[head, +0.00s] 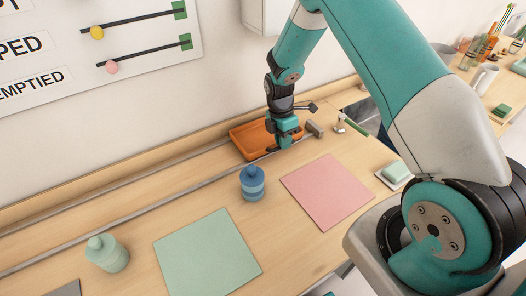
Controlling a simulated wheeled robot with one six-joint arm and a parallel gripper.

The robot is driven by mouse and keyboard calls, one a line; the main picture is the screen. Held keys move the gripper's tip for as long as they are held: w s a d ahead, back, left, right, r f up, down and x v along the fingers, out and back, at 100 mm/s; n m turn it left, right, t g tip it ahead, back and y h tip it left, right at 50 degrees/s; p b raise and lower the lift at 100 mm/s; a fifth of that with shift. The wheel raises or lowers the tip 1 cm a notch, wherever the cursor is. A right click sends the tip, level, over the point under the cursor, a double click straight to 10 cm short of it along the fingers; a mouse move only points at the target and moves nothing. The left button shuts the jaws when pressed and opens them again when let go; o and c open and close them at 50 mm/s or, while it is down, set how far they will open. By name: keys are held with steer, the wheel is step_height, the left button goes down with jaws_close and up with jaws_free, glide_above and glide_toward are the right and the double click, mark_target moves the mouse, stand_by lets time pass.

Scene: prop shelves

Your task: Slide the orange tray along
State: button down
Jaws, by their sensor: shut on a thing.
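The orange tray (243,141) is a shallow, low-walled tray on the wooden counter, near the back wall. It sits at two grey rails (164,152) that run along the counter. My gripper (281,147) points down at the tray's right front part and is shut on the tray. The jaws and the arm's end hide part of the tray's right side. The exact place of the grip is too small to make out.
A blue jar (253,183), a pink mat (327,191), a green mat (208,254) and a pale green jar (107,254) are in front of the rails. A grey block (314,129) is close right of my gripper. The rails' left stretch is clear.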

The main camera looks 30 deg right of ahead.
steer(key=shift+w+d+r, duration=0.1)
steer(key=shift+w+d, duration=0.05)
steer(key=shift+d, duration=0.95)
steer(key=shift+w+d, duration=0.1)
steer(key=shift+d, duration=1)
steer(key=c, duration=1.1)
jaws_free()
steer(key=shift+d, duration=0.2)
steer(key=shift+c, duration=0.2)
steer(key=shift+a, duration=0.15)
steer(key=shift+r+b, duration=0.1)
steer(key=shift+b, duration=0.2)
steer(key=b+v, duration=0.2)
steer(key=v, duration=0.5)
steer(key=shift+r, duration=0.15)
